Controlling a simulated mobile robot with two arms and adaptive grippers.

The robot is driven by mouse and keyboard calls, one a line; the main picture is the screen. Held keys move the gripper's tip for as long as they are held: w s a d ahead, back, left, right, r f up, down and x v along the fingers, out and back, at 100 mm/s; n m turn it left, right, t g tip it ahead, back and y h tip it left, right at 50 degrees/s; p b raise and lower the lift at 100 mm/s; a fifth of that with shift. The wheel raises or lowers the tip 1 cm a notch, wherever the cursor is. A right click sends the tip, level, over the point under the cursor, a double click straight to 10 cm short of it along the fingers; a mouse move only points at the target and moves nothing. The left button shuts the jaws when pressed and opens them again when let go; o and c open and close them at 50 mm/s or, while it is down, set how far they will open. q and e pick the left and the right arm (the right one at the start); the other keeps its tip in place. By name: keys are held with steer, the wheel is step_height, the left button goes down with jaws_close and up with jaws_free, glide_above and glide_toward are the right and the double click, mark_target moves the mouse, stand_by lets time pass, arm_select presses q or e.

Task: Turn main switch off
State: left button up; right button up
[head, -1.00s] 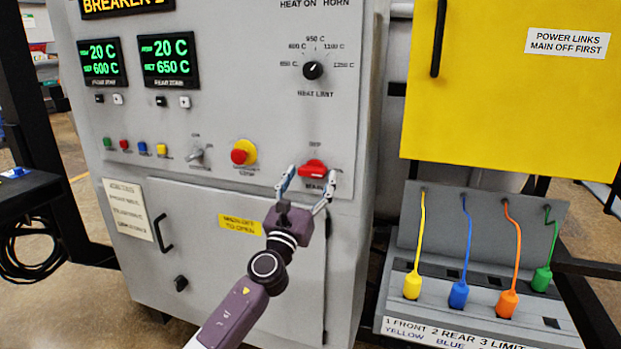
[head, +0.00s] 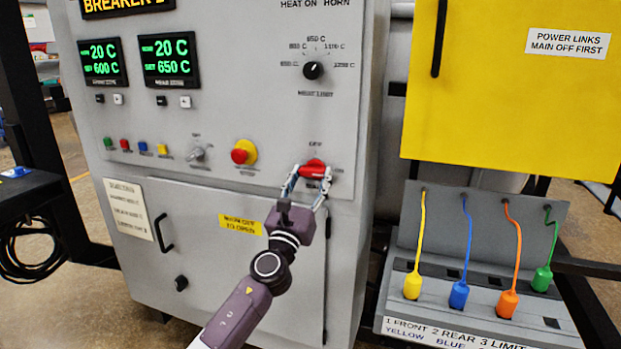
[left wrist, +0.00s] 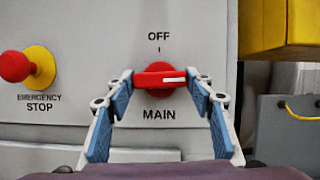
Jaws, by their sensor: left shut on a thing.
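The main switch (head: 313,169) is a red rotary handle on the lower right of the grey cabinet front. In the left wrist view the red handle (left wrist: 160,79) lies horizontal, its white mark pointing right, between the labels OFF above and MAIN below. My left gripper (head: 308,176) has its two fingers at either side of the handle. In the left wrist view the blue-padded fingers (left wrist: 163,86) are shut on the handle's two ends. My right gripper is in neither current view.
A red emergency stop button (left wrist: 15,66) on a yellow base is left of the switch. A yellow cover (head: 515,90) and a grey panel with colored plugs (head: 458,293) stand at the right. A grey knob (head: 197,153) and small buttons are further left.

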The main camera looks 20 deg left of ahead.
arm_select(q)
steer(key=n+y, duration=0.1)
steer(key=n, duration=0.1)
steer(key=n+y, duration=0.1)
steer(key=n, duration=0.1)
steer(key=n+y, duration=0.1)
steer(key=n, duration=0.1)
steer(key=shift+d+n+g, duration=0.25)
steer(key=shift+n+g, duration=0.05)
steer(key=shift+n, duration=0.1)
steer(key=n+y, duration=0.1)
steer(key=n, duration=0.2)
steer(key=n+g+y+p, duration=0.1)
steer(key=n, duration=0.2)
steer(key=shift+r+g+y+p, duration=0.2)
steer(key=shift+g+y+p, duration=0.1)
steer(key=shift+y, duration=0.1)
steer(key=n+g+p, duration=0.1)
steer(key=n, duration=0.1)
steer(key=n+y+p, duration=0.1)
steer(key=n, duration=0.2)
steer(key=shift+d+r+g, duration=0.1)
steer(key=shift+r+g, duration=0.05)
steer(key=shift+g, duration=0.25)
steer(key=n+g+p, duration=0.1)
steer(key=n+p, duration=0.1)
steer(key=n, duration=0.1)
steer(key=shift+p, duration=0.3)
steer(key=shift+n+g, duration=0.3)
steer(key=shift+n, duration=0.1)
